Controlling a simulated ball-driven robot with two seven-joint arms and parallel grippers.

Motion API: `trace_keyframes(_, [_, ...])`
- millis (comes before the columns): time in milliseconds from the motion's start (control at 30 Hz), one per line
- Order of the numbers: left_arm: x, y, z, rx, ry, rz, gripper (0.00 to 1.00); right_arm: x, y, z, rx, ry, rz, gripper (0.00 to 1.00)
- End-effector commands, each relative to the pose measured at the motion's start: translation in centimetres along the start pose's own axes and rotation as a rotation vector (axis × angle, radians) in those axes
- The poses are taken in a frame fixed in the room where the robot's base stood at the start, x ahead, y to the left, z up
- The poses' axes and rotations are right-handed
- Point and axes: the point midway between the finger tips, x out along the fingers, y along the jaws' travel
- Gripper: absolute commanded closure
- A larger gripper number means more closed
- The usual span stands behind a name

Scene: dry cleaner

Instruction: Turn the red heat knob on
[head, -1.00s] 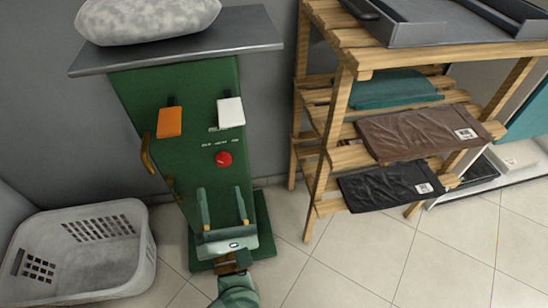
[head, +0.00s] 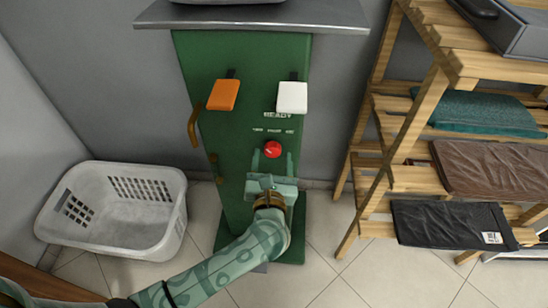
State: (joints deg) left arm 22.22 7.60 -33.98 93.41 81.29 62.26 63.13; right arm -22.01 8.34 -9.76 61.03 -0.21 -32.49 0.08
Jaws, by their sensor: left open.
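The red heat knob (head: 272,149) is on the front of the green machine (head: 240,140), below small printed labels. My left gripper (head: 272,163) comes up from below, its two fingers apart on either side of the lower part of the knob. Whether the fingers touch the knob cannot be told. The knob's upper face shows, and its marking is not clear. My right gripper is not in view.
An orange lever (head: 223,95) and a white lever (head: 292,97) stick out above the knob. A grey laundry basket (head: 115,235) stands at left. A wooden rack (head: 400,180) with folded garments stands at right. Tiled floor lies between.

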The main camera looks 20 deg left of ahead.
Motion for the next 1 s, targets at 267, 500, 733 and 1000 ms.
trace_keyframes(267, [1.2,0.0,0.1,0.001,-0.001,0.0,0.41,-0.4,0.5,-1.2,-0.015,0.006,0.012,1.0])
trace_keyframes(500, [1.2,0.0,0.1,0.001,-0.001,0.0,0.63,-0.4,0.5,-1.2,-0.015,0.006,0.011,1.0])
trace_keyframes(733, [1.1,0.0,0.1,0.002,-0.001,0.0,0.85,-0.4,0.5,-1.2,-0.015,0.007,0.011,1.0])
trace_keyframes(1000, [1.1,0.0,0.2,0.058,-0.003,0.0,0.85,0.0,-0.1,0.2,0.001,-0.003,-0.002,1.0])
